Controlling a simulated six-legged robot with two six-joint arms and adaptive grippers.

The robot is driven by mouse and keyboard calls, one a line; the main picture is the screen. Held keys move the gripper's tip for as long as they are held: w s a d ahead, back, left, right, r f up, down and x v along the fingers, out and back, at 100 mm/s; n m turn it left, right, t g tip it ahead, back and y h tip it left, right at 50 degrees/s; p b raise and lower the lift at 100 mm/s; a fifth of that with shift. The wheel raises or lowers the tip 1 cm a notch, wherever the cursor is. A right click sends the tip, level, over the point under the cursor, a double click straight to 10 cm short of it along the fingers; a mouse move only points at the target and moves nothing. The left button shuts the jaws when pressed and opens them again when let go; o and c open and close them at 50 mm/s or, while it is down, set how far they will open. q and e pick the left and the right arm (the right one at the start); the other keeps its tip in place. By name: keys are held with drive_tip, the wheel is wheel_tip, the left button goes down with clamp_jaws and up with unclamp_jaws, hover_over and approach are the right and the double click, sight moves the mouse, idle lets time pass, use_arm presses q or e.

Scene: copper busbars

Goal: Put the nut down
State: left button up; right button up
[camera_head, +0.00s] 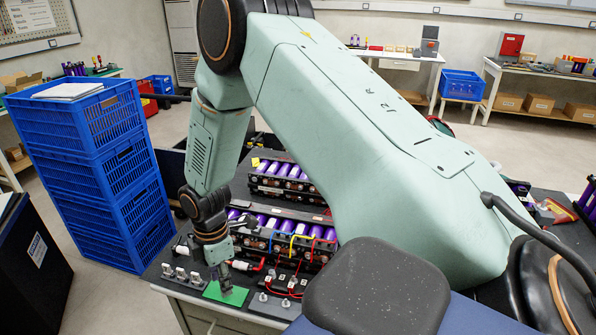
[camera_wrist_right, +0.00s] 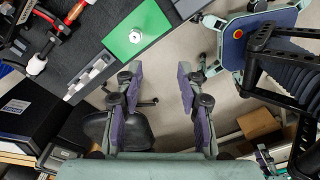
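A green mat (camera_head: 226,293) lies near the front edge of the dark workbench. It also shows in the right wrist view (camera_wrist_right: 152,17). A small silver piece, which looks like the nut (camera_wrist_right: 135,37), rests on the mat in the right wrist view. My right gripper (camera_head: 222,285) hangs down over the mat in the head view and hides part of it. In the right wrist view my right gripper (camera_wrist_right: 158,75) has its two fingers wide apart, with nothing between them. The nut lies beyond the fingertips, apart from them. My left gripper is not in view.
Purple battery cells in black racks (camera_head: 285,221) stand behind the mat, with red, yellow and blue cables. Small metal terminals (camera_head: 181,273) sit left of the mat, and more (camera_head: 290,287) sit right. Stacked blue crates (camera_head: 100,165) stand left of the bench.

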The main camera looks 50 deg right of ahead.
drive_tip(key=s+a+f+m, duration=0.3)
drive_tip(key=s+f+m, duration=0.15)
drive_tip(key=s, duration=0.25)
drive_tip(key=s+a+f+m, duration=0.2)
drive_tip(key=s+f+m, duration=0.1)
drive_tip(key=s+f, duration=0.3)
drive_tip(key=s+m, duration=0.8)
drive_tip(key=s, duration=0.7)
drive_tip(key=shift+a+r, duration=0.25)
drive_tip(key=shift+a, duration=0.15)
drive_tip(key=shift+s, duration=0.15)
